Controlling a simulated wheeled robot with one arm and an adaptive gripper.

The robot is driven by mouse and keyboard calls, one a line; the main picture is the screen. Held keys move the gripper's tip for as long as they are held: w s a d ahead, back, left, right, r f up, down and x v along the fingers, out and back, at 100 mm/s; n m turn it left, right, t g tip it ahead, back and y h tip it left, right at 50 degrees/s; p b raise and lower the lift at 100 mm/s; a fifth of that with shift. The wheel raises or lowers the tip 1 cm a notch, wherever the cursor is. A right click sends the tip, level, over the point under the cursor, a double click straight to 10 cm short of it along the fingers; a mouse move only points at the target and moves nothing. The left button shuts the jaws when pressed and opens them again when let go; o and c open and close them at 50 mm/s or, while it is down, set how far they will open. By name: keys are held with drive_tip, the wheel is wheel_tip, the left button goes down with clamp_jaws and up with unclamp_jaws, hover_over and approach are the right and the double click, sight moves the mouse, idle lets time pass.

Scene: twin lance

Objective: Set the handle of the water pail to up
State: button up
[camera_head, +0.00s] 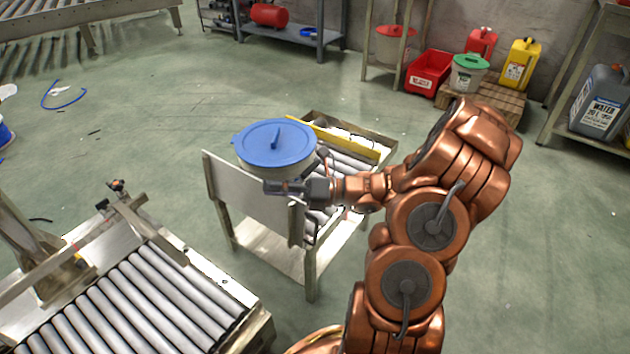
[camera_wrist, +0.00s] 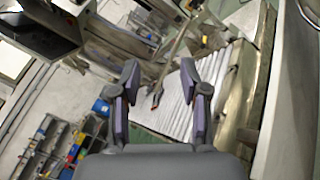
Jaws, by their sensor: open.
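A pale pail (camera_head: 278,172) with a blue lid (camera_head: 258,149) stands upright on a small roller stand. A raised blue bar (camera_head: 275,136) crosses part of the lid. I cannot clearly make out the pail's carrying handle or its position. My gripper (camera_head: 272,187) is at the front right of the pail, just below the lid rim; I cannot tell if it touches the pail. In the wrist view my gripper (camera_wrist: 160,68) has its two fingers apart with nothing held between them. A pale curved surface at that view's right edge may be the pail's side.
The stand (camera_head: 235,187) has a raised metal plate at the front and a yellow strip (camera_head: 340,138) behind. A roller conveyor (camera_head: 160,300) fills the lower left. Red, green-lidded and yellow containers stand at the back right. The floor around the stand is mostly clear.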

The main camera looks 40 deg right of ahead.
drive_tip(key=w+d+f+m+t+h+b, duration=0.1)
drive_tip(key=d+f+m+t+h+b, duration=0.1)
drive_tip(key=d+f+m+t+h, duration=0.5)
drive_tip(key=m+t+h+b, duration=0.2)
drive_tip(key=m, duration=0.5)
approach(303, 165)
drive_tip(key=w+a+b, duration=0.1)
drive_tip(key=w+b, duration=0.2)
drive_tip(key=w, duration=0.3)
drive_tip(key=shift+r, duration=0.2)
drive_tip(key=shift+c, duration=0.3)
clamp_jaws()
